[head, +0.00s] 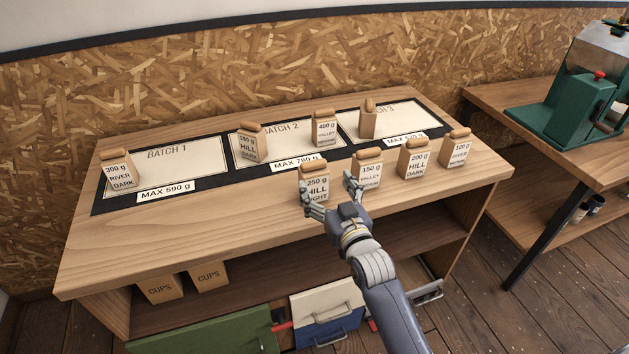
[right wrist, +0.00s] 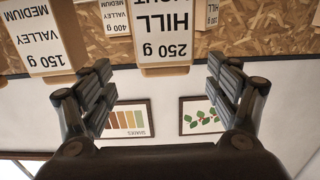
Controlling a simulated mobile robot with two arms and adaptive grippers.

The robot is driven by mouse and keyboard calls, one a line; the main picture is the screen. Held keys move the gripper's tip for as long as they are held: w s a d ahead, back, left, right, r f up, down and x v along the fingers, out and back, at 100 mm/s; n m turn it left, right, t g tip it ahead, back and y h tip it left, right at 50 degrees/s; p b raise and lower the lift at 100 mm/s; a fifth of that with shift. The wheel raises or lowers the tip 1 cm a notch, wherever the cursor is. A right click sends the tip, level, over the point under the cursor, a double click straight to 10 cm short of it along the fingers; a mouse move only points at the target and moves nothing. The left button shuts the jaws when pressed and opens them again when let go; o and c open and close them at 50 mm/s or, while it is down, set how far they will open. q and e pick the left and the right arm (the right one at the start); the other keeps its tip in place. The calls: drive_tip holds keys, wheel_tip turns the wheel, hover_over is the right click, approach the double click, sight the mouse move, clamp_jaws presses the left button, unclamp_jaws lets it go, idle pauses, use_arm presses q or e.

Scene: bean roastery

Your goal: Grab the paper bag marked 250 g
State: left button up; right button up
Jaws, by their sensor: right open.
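The paper bag marked 250 g, Hill Light (head: 316,182), stands upright near the front edge of the wooden table, its lower part partly covered by a finger. My right gripper (head: 331,192) is open just in front of it, fingers spread. In the right wrist view, which is upside down, the 250 g bag (right wrist: 163,35) is centred in the gap between the fingers (right wrist: 161,90), with nothing held. My left gripper is not in view.
The 150 g bag (head: 369,170) stands close to the right of the 250 g bag, with the 200 g bag (head: 415,160) and 120 g bag (head: 457,149) further right. The 400 g bag (head: 324,128) stands behind. The table front left (head: 200,222) is clear.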

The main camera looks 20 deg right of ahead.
sight(317, 177)
drive_tip(key=shift+w+a+f+p, duration=0.1)
drive_tip(key=shift+w+a+p, duration=0.1)
drive_tip(key=shift+w, duration=1)
drive_tip(key=shift+w+a+f+p, duration=0.1)
drive_tip(key=shift+w+p, duration=0.1)
drive_tip(key=shift+w, duration=0.95)
drive_tip(key=shift+w+a+f+p, duration=0.1)
drive_tip(key=shift+w+a+p, duration=0.1)
drive_tip(key=shift+w, duration=1)
drive_tip(key=c, duration=1.3)
